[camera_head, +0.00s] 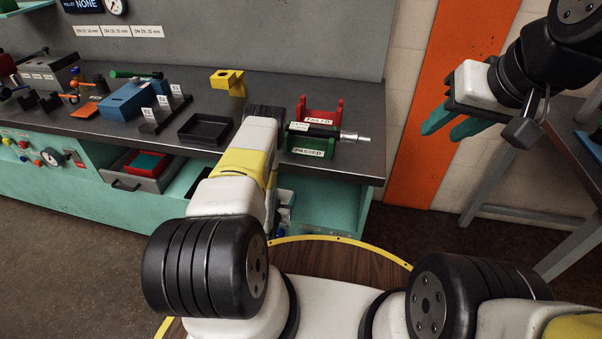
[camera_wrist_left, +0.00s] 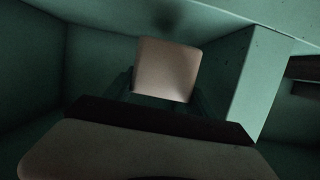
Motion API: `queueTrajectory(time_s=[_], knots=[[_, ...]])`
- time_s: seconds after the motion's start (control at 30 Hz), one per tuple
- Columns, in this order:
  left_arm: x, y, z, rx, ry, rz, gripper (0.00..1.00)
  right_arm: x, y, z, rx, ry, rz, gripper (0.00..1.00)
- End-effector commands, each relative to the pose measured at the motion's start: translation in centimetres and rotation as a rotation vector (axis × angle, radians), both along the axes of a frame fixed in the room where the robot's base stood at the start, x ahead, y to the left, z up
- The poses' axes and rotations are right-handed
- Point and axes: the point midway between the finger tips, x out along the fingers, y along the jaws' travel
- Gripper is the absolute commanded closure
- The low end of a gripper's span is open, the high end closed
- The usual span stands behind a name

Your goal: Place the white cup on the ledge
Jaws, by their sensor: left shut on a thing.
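In the left wrist view, a white cup (camera_wrist_left: 166,68) is held between the dark teal fingers of my left gripper (camera_wrist_left: 163,92). The gripper is shut on it, inside a dim teal compartment. In the head view my left arm reaches to the bench front, and its gripper and the cup are hidden. My right gripper (camera_head: 452,124) is in the air right of the bench, its two teal fingers apart and empty. I cannot tell which surface is the ledge; a pale teal upright panel (camera_wrist_left: 252,92) stands right of the cup in the left wrist view.
The dark bench top (camera_head: 355,165) carries a green PASSED holder (camera_head: 310,147), a red FAILED holder (camera_head: 322,112), a black tray (camera_head: 206,131), a yellow block (camera_head: 229,82) and a blue box (camera_head: 126,101). A metal-legged table (camera_head: 515,212) stands at right.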

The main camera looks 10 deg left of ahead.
Motion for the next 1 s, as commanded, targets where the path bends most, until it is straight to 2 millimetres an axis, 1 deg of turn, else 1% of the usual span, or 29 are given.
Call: queueTrajectory(time_s=[0.03,0.13,0.2,0.37,0.43,0.53,0.63,0.73,1.0], knots=[[1.2,-0.6,0.0,0.001,-0.004,-0.001,0.76,0.0,0.0,0.0,0.000,0.000,0.000,0.64],[3.0,-1.4,-0.2,0.000,-0.003,-0.001,0.76,0.0,0.0,0.0,0.000,0.000,0.000,0.64],[3.8,-1.7,-0.3,0.000,-0.001,0.000,0.76,0.0,0.0,0.0,0.000,0.000,0.000,0.64],[4.8,-2.2,-0.5,0.001,-0.001,0.000,0.76,0.0,0.0,0.0,0.000,0.000,0.000,0.64],[5.7,-2.7,-0.5,0.000,-0.003,-0.001,0.76,0.0,0.0,0.0,0.000,0.000,0.000,0.64],[5.6,-2.6,-2.4,0.000,0.003,0.001,0.76,0.0,0.0,0.0,0.000,0.000,0.000,0.64],[5.6,-2.6,-3.6,0.000,0.001,0.001,0.76,0.0,0.0,0.0,0.000,0.000,0.000,0.64],[5.7,-2.6,-4.1,-0.001,0.000,0.001,0.76,0.0,0.0,0.0,0.000,0.000,0.000,0.64],[5.6,-2.6,-4.2,0.000,0.000,0.001,0.76,0.0,0.0,0.0,0.000,0.000,0.000,0.64]])
